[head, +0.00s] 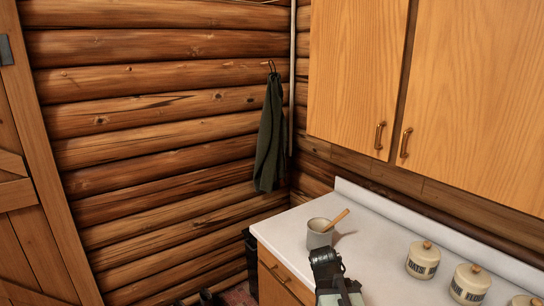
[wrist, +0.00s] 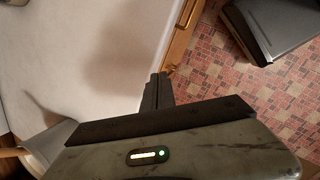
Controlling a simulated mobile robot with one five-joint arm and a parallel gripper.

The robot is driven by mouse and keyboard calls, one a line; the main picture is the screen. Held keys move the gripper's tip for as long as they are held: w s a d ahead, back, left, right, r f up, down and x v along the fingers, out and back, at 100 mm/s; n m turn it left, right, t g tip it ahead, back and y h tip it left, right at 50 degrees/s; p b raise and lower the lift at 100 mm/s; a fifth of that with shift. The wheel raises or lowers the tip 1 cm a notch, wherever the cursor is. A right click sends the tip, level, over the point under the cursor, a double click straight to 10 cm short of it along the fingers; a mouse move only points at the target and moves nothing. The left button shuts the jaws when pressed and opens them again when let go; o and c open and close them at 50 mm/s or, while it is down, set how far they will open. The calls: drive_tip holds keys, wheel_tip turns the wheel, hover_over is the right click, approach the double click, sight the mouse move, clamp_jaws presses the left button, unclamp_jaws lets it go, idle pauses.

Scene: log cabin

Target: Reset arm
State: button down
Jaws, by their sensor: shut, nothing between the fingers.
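My gripper (head: 325,258) is in the lower middle of the head view, over the front edge of the white countertop (head: 375,245). In the wrist view my gripper (wrist: 157,88) points at the counter edge beside a wooden drawer front, its two dark fingers together with nothing between them. Just behind it in the head view stands a grey mug (head: 319,235) with a wooden utensil (head: 341,217) leaning in it. I cannot tell the exact gap between gripper and mug.
Several cream canisters (head: 423,260) with wooden knobs stand along the counter to the right. Wooden upper cabinets (head: 355,75) hang above. A dark bin (head: 250,262) stands left of the counter. A green towel (head: 270,135) hangs on the log wall. Red tiled floor (wrist: 205,75) shows below.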

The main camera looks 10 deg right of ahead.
drive_tip(key=s+a+f+m+g+y, duration=0.1)
drive_tip(key=s+a+m+y, duration=0.2)
drive_tip(key=a+m, duration=0.8)
drive_tip(key=shift+s+f+m+y, duration=0.15)
drive_tip(key=shift+s+m+y, duration=0.25)
drive_tip(key=shift+m, duration=0.4)
